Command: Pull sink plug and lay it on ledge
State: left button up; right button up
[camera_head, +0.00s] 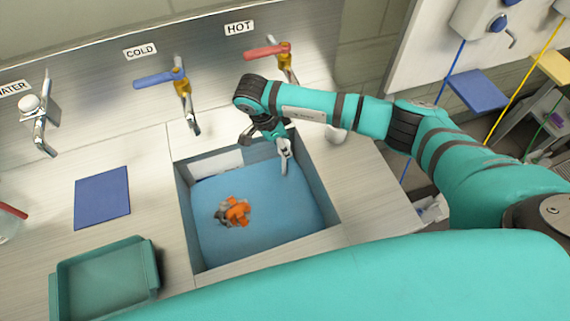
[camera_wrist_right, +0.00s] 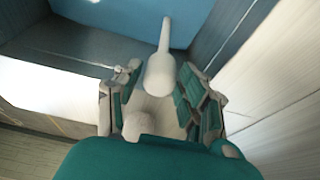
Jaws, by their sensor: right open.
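The sink (camera_head: 327,205) holds blue water (camera_head: 275,215). My right gripper (camera_head: 283,148) reaches down at the sink's back right corner. In the right wrist view its two fingers (camera_wrist_right: 160,105) are spread apart. A pale, rounded piece with a thin stem (camera_wrist_right: 159,72) shows between and beyond the fingertips; it may be the plug, and I cannot tell whether the fingers touch it. The metal ledge (camera_head: 360,185) runs along the sink's right side. My left gripper is not in view.
Hot (camera_head: 284,55) and cold (camera_head: 180,88) taps stand behind the sink. An orange and grey item (camera_head: 236,211) is in the water. A small white object (camera_head: 336,134) sits by the right ledge. A blue mat (camera_head: 102,197) and green tray (camera_head: 105,280) lie left.

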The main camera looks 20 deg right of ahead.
grip_shut()
jog(key=shift+r, duration=0.15)
jog(key=shift+r+p, duration=1.55)
jog(key=shift+r, duration=1.05)
jog(key=shift+r+p, duration=0.95)
jog(key=shift+r, duration=1.05)
